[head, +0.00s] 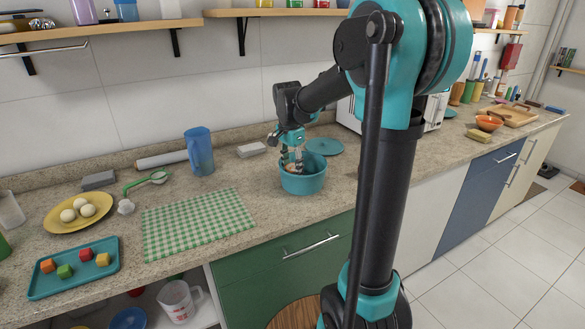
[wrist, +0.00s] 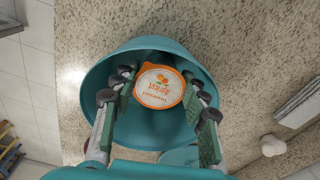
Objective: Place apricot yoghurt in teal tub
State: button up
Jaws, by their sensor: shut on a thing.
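The teal tub (head: 303,183) stands on the counter below my arm. In the wrist view the tub (wrist: 92,75) opens around my fingers. The apricot yoghurt (wrist: 159,87), with a white and orange lid printed "Apricot", is between my fingers, within the tub's rim. My gripper (wrist: 159,100) is shut on the yoghurt. In the head view my gripper (head: 292,160) reaches down into the tub, and the yoghurt is mostly hidden there. I cannot tell whether the yoghurt touches the tub's floor.
A blue pitcher (head: 199,151) stands to the left, beside a green checked cloth (head: 196,223). A yellow plate (head: 60,219) and a teal tray (head: 74,283) with coloured cubes are further left. A white microwave (head: 437,110) stands behind my arm.

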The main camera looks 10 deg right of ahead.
jog(key=shift+f, duration=0.35)
jog(key=o, duration=1.4)
jog(key=shift+r, duration=0.1)
